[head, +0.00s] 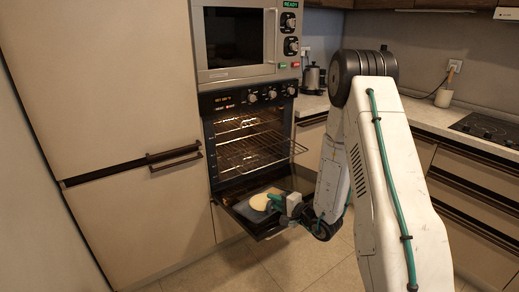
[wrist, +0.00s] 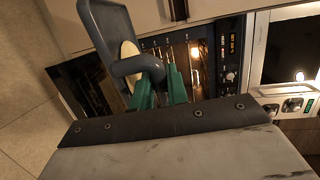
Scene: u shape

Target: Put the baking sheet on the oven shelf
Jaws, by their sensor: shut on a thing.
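The baking sheet (wrist: 100,32) is dark grey with a looped handle, and a pale round piece of dough (head: 262,200) lies on it. My gripper (wrist: 155,80) has green fingers shut on the sheet's handle. In the head view my gripper (head: 277,201) holds the sheet over the lowered oven door (head: 236,207), outside the oven. The oven (head: 245,120) is open and lit. A wire oven shelf (head: 262,150) sticks out a little at the front, higher than the sheet. In the wrist view the sheet appears steeply slanted, and part of the dough is hidden by the handle.
A microwave (head: 240,42) sits above the oven. A tall cabinet (head: 110,120) with a projecting handle stands to the left. Counters with a kettle (head: 312,77) and a hob (head: 488,128) lie to the right. The tiled floor in front is clear.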

